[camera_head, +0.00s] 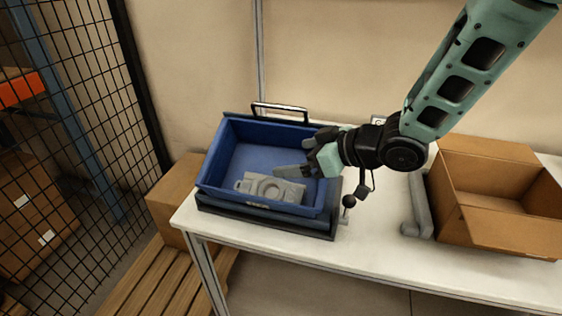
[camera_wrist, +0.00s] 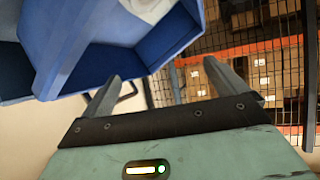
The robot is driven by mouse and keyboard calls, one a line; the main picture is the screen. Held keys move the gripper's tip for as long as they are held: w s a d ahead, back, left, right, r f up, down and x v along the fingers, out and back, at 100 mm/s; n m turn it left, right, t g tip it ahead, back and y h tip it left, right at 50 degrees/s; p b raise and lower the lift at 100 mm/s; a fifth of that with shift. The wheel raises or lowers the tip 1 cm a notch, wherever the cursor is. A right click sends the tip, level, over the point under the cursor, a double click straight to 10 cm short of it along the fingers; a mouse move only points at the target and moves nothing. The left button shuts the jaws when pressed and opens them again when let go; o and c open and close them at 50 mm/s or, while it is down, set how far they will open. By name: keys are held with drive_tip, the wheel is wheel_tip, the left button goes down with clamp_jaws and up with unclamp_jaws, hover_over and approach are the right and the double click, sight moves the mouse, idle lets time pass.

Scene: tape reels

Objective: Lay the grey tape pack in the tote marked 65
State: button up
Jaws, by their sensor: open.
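A blue tote (camera_head: 250,155) stands tilted on a dark stand on the white table; no number on it can be read. The grey tape pack (camera_head: 268,188), with a round hollow in its middle, lies inside the tote near its front wall. My gripper (camera_head: 292,170) reaches over the tote's right side, close to the pack, and is open with nothing visible between its fingers. The wrist view shows my two spread fingers (camera_wrist: 168,90), the blue tote (camera_wrist: 140,50) and a pale piece, probably the pack, at the top edge.
An open cardboard box (camera_head: 495,210) stands on the table (camera_head: 385,255) at the right, with a grey rounded bar (camera_head: 418,205) beside it. A black knob (camera_head: 348,201) rises at the stand's right. A black mesh fence (camera_head: 75,110) is at the left.

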drive_tip(key=shift+v, duration=1.7)
drive_tip(key=s+d+m+g+h, duration=0.1)
drive_tip(key=s+d+g+h, duration=0.1)
drive_tip(key=s, duration=1)
drive_tip(key=s+d+m+g+h, duration=0.2)
drive_tip(key=s+g+h, duration=0.3)
drive_tip(key=s, duration=0.7)
drive_tip(key=shift+s+h, duration=0.2)
drive_tip(key=shift+h, duration=0.9)
drive_tip(key=shift+f, duration=0.15)
